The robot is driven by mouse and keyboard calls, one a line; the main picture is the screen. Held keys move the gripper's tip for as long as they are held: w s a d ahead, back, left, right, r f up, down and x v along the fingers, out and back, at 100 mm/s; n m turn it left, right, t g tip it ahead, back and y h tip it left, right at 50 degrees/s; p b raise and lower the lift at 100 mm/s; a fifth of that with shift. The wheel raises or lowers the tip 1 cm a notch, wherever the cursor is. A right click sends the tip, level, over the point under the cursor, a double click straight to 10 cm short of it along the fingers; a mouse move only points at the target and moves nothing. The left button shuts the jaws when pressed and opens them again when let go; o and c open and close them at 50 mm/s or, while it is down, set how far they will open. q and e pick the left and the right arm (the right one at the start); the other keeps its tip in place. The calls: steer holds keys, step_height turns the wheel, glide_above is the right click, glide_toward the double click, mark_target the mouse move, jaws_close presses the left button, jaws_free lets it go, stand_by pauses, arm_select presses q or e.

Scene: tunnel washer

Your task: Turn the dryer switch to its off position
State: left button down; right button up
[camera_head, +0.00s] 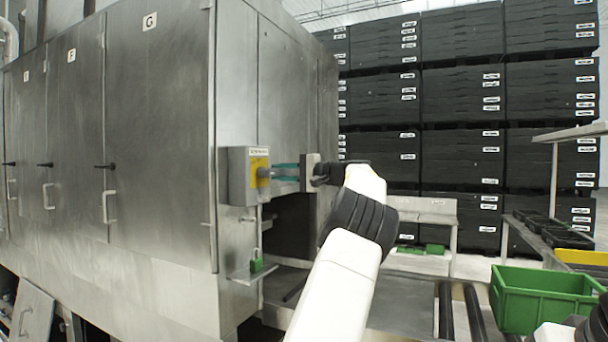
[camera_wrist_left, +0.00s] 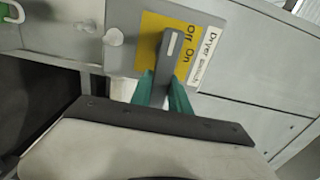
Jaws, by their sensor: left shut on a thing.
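The dryer switch (camera_head: 262,173) is a grey handle on a yellow plate, on a grey box (camera_head: 238,178) at the washer's end. In the left wrist view the switch handle (camera_wrist_left: 168,58) has a white line near its tip. The plate (camera_wrist_left: 188,62) reads "Off" and "On", beside a white "Dryer" label (camera_wrist_left: 207,54). The handle's exact setting is hard to tell. My left gripper (camera_head: 277,172) reaches the switch from the right, its teal fingers shut around the handle; in the wrist view the fingers (camera_wrist_left: 163,92) flank its lower part. My right gripper is not seen.
The steel washer cabinet (camera_head: 155,130) fills the left side. A green crate (camera_head: 540,300) stands at the lower right. Stacked black crates (camera_head: 462,95) fill the back.

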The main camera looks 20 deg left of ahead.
arm_select(q)
steer(key=c, duration=1.2)
jaws_free()
steer(key=shift+c, duration=0.2)
steer(key=shift+d, duration=0.15)
steer(key=d, duration=0.7)
steer(key=shift+s+d, duration=0.3)
